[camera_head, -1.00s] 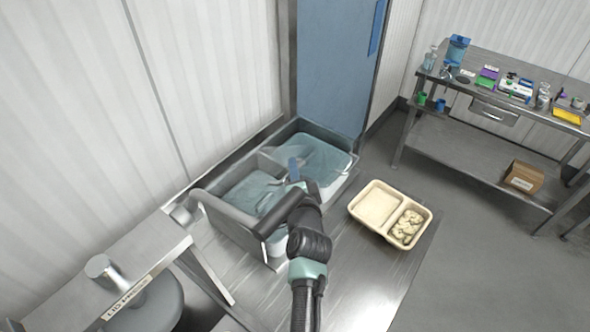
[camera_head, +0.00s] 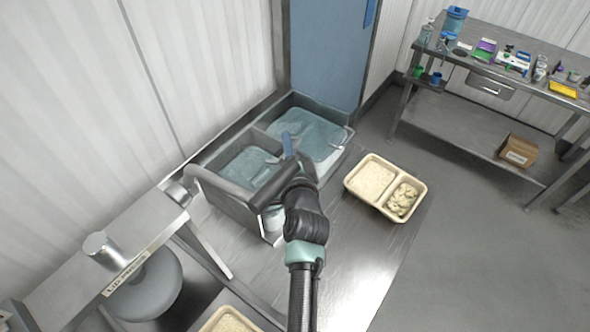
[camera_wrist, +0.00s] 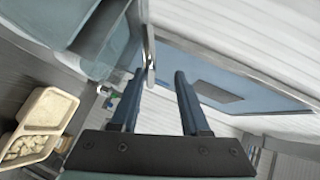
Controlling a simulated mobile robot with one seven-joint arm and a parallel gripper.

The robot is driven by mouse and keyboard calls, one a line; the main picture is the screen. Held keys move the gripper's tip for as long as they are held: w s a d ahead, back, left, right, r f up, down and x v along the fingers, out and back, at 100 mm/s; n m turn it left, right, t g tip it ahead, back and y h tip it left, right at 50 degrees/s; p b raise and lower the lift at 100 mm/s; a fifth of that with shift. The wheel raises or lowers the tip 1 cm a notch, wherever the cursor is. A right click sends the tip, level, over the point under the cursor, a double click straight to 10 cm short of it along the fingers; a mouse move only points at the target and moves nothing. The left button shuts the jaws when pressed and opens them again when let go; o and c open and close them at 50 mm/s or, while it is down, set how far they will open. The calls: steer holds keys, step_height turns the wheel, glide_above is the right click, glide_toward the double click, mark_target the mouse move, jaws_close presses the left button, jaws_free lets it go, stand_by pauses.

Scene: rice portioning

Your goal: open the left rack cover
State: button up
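The rack is a metal-framed box with two bluish, see-through covers side by side. The left rack cover (camera_head: 245,168) lies over the left compartment and looks closed. The right cover (camera_head: 318,132) is beside it, with a small handle. My gripper (camera_head: 288,143) is above the rack, near the divider between the covers. In the wrist view its two blue fingers (camera_wrist: 158,85) are apart. My wrist hides part of the rack's front.
A cream tray (camera_head: 346,186) with rice and a lumpy food stands on the steel table (camera_head: 335,255), right of the rack. A second tray (camera_head: 208,326) shows at the bottom edge. A lid press (camera_head: 100,245) is at left. A blue panel rises behind the rack.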

steer(key=b+v, duration=0.2)
steer(key=v, duration=0.9)
stand_by(0.4)
